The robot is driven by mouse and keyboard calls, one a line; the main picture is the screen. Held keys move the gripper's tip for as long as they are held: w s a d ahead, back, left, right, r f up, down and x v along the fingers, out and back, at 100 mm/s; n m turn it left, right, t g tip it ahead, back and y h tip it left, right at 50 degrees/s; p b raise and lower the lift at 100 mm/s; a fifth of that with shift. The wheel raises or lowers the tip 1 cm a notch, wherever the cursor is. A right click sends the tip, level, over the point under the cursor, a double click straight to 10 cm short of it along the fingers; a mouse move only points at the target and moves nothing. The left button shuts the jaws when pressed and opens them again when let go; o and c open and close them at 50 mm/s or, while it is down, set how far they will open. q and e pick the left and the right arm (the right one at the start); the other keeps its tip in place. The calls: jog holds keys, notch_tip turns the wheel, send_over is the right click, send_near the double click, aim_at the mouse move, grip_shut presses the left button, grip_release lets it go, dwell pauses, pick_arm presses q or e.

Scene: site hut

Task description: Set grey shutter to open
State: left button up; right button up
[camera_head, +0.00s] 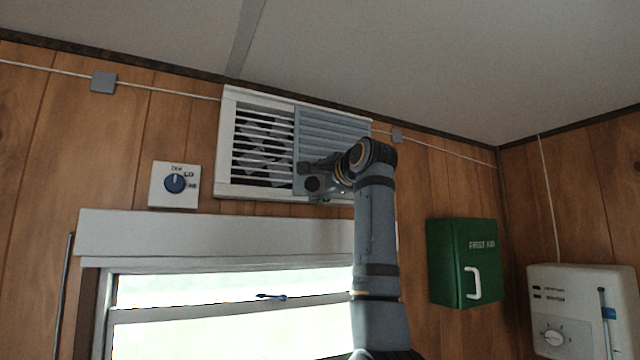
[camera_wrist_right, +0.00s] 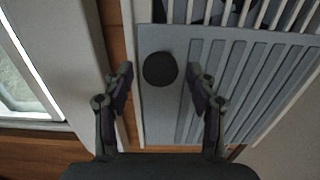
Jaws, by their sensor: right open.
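The grey shutter (camera_head: 338,130) is a ribbed panel covering the right part of a white-framed wall vent (camera_head: 226,150). The vent's left part is uncovered and shows white slats with a fan behind. The shutter (camera_wrist_right: 215,65) fills much of the right wrist view, with a round black knob (camera_wrist_right: 160,68) on its plain edge strip. My right gripper (camera_head: 308,178) is at the shutter's lower left in the head view and hides part of it. In the right wrist view its fingers (camera_wrist_right: 161,82) are open, one on each side of the knob, with no visible contact. My left gripper is out of view.
A window with a pale blind box (camera_head: 210,235) lies below. A green first aid box (camera_head: 462,262) and a white heater unit (camera_head: 580,310) are at the right.

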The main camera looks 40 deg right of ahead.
jog(key=shift+s+a, duration=0.2)
jog(key=shift+s, duration=0.2)
jog(key=v, duration=1.1)
jog(key=shift+s+d, duration=0.1)
